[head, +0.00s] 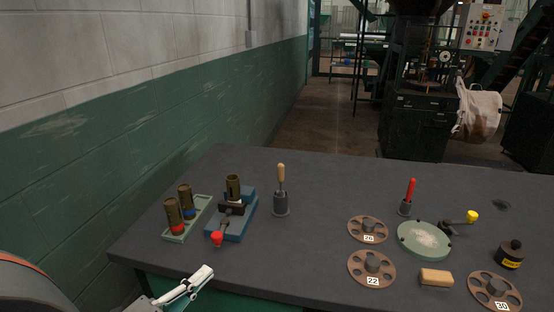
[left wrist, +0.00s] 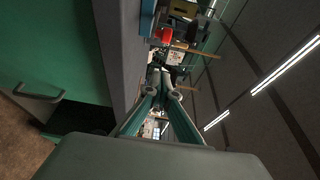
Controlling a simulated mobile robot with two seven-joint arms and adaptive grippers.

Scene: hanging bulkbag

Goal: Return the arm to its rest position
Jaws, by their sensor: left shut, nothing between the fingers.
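My left gripper (head: 201,280) is at the lower left of the head view, by the front edge of the table and left of its middle. Its fingers are together with nothing between them. In the left wrist view the gripper (left wrist: 161,78) points along the table's front side, with the fingertips meeting. My right gripper is not in view. A grey-topped table (head: 310,240) lies in front of me.
A wall (head: 130,130) runs along the left.

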